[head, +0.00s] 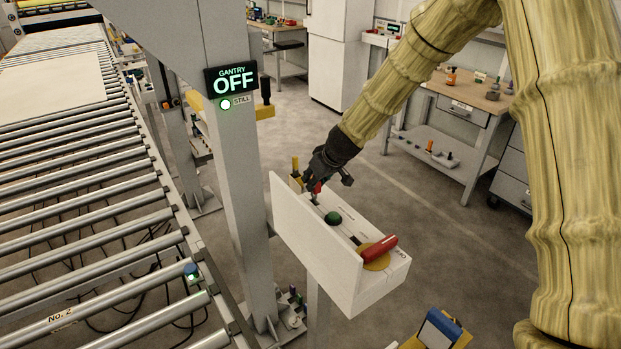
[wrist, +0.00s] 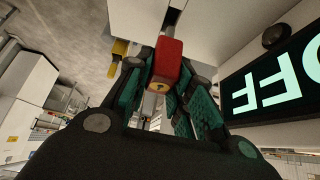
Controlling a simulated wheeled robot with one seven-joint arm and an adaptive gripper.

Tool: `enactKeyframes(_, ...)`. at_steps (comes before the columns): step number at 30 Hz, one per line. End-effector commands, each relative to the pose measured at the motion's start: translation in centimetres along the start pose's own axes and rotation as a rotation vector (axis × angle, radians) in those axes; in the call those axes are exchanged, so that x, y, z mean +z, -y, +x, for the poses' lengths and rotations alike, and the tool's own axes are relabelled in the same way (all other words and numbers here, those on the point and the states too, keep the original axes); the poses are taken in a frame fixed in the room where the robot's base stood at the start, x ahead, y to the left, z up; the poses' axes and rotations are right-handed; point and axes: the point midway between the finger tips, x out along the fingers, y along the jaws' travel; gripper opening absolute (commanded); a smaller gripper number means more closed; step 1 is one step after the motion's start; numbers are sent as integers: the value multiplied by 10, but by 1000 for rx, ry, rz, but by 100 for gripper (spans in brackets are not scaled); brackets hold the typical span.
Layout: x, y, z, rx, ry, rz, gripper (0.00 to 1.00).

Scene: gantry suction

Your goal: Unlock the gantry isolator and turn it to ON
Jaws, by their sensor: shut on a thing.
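My gripper (head: 318,188) is at the far end of a white control box (head: 325,268) fixed to the grey post. It is shut on a small red padlock (head: 317,187). In the wrist view the red padlock (wrist: 166,62) is between the teal fingers, its keyhole face towards the camera, with bright metal near it. Whether it is still attached to the box is unclear. The isolator's red handle (head: 380,247) lies across a yellow disc (head: 376,262) at the near end of the box, apart from my gripper. The gantry sign (head: 232,83) reads OFF.
A green dome button (head: 333,218) sits on the box between gripper and handle. A yellow part (head: 295,166) stands at the box's far end. The roller conveyor (head: 90,215) runs along the left. A workbench (head: 465,105) stands behind; open floor lies between.

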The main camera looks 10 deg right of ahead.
Motion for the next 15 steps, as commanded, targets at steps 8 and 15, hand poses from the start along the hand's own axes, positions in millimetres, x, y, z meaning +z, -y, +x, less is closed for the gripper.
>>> enactKeyframes(8, -2, 3, 3, 2, 2, -2, 0)
enactKeyframes(15, -3, 7, 12, 4, 7, -4, 0)
